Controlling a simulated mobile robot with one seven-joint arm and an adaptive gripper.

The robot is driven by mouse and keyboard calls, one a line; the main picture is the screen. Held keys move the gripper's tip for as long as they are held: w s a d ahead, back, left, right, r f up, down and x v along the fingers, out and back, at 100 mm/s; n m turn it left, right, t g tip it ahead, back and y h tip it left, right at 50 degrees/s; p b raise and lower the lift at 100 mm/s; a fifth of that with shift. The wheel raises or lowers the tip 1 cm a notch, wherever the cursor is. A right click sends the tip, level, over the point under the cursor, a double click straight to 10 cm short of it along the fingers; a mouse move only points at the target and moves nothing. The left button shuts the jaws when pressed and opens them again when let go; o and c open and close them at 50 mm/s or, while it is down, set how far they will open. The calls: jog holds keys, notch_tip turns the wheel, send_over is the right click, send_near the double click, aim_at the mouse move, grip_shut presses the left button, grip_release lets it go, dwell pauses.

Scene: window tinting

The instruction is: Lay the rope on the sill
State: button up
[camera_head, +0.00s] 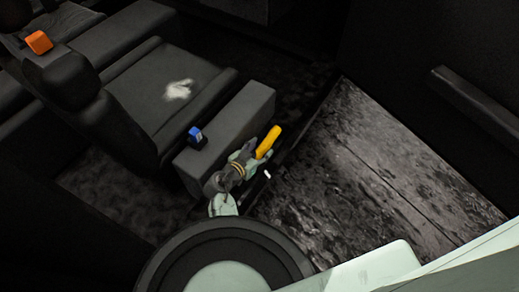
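My gripper (252,159), pale green and dark grey, is at the right side of a long grey block (238,117) beside the seat, which may be the sill. A short, thick yellow piece (268,142) sticks out from between its fingertips, and the fingers appear closed on it. The piece points up and right, past the block's right side. I cannot tell whether it is the rope or whether it touches the block. A thin tan band circles the gripper's wrist. The finger contact is small and partly hidden.
A dark car seat (150,105) with a whitish patch (178,90) stands to the left. An orange object (39,42) lies at the far left. A worn dark floor (375,180) is clear at right.

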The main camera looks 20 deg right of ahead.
jog(key=shift+o, duration=0.4)
jog(key=v, duration=0.7)
jog(key=shift+s+a+r, duration=0.1)
jog(key=shift+s+a, duration=0.1)
